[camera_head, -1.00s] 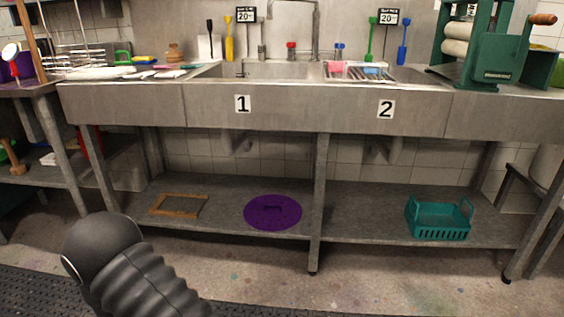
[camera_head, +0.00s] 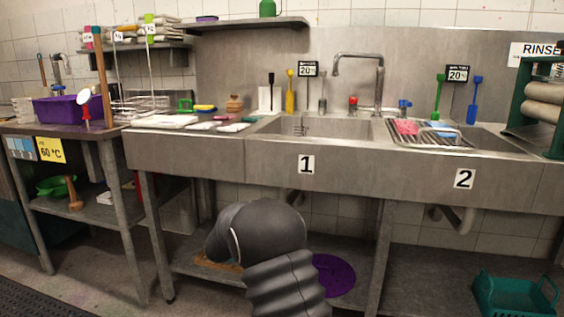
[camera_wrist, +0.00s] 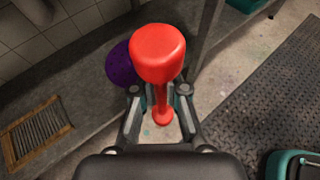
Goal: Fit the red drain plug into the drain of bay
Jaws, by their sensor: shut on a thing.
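My gripper (camera_wrist: 160,97) is shut on the red drain plug (camera_wrist: 158,52) in the wrist view. The plug has a thick rounded red head towards the camera and a thinner stem that runs down between the fingers to a small flared end. In the head view my gripper and the plug are out of sight; only my dark arm shows, low in the middle. The sink has a basin above label 1 (camera_head: 313,128) and a basin above label 2 (camera_head: 484,138). The drains in the basins cannot be seen from here.
A tall tap (camera_head: 380,78) stands behind. Below are a purple disc (camera_head: 334,275), a teal basket (camera_head: 513,297) and a wooden frame (camera_wrist: 36,130). A side table with a purple tub (camera_head: 68,110) stands left.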

